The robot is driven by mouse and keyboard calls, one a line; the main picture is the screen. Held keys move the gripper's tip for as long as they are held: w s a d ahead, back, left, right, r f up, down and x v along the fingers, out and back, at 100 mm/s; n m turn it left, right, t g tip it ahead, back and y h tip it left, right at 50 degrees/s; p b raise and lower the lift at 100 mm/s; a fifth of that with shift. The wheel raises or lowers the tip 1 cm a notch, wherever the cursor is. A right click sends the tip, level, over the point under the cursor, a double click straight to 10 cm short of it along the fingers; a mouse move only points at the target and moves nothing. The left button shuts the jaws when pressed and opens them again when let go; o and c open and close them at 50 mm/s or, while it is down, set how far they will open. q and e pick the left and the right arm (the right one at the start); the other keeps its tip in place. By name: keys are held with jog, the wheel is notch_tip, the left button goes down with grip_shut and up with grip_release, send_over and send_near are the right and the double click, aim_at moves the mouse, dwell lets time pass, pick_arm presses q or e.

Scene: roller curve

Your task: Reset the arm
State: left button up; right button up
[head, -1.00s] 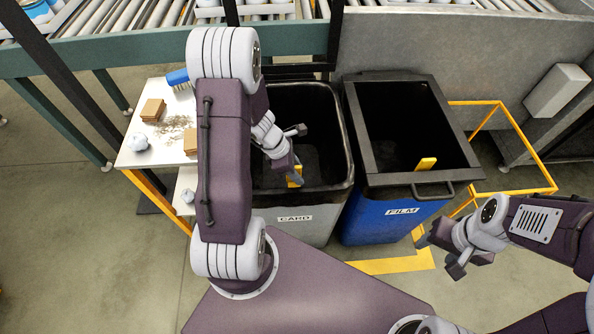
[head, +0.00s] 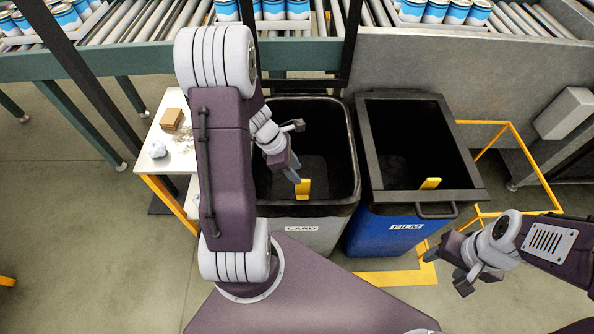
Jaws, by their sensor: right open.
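My left arm reaches up and forward in the head view. Its gripper (head: 292,150) hangs over the open grey bin labelled CARD (head: 302,230). I cannot tell how far its jaws are apart, and I see nothing held in it. My right gripper (head: 452,268) is open and empty. It is at the lower right, in front of the blue bin labelled FILM (head: 390,232). A yellow tab shows at the front inside wall of the CARD bin (head: 303,189) and another in the FILM bin (head: 430,183).
A small white table (head: 164,163) at left holds a brown box (head: 172,118) and a crumpled white ball (head: 157,149); my left arm hides part of it. A roller conveyor (head: 150,35) carrying blue-white cans runs behind. A yellow frame (head: 540,170) stands at right.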

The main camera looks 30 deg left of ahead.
dwell(0.6)
pick_arm(q)
jog(key=d+r+m+p, duration=0.3)
jog(key=d+r+m, duration=0.45)
jog(key=d, duration=0.25)
jog(key=s+a+m+g+y, duration=0.1)
jog(key=s+m+y, duration=0.2)
jog(key=s+m, duration=0.4)
jog(key=r+m, duration=0.1)
jog(key=m, duration=0.8)
jog(key=shift+s+a+m+y, duration=0.15)
jog(key=shift+a+m+y, duration=0.15)
jog(key=shift+a+m, duration=0.1)
jog(key=shift+f, duration=0.1)
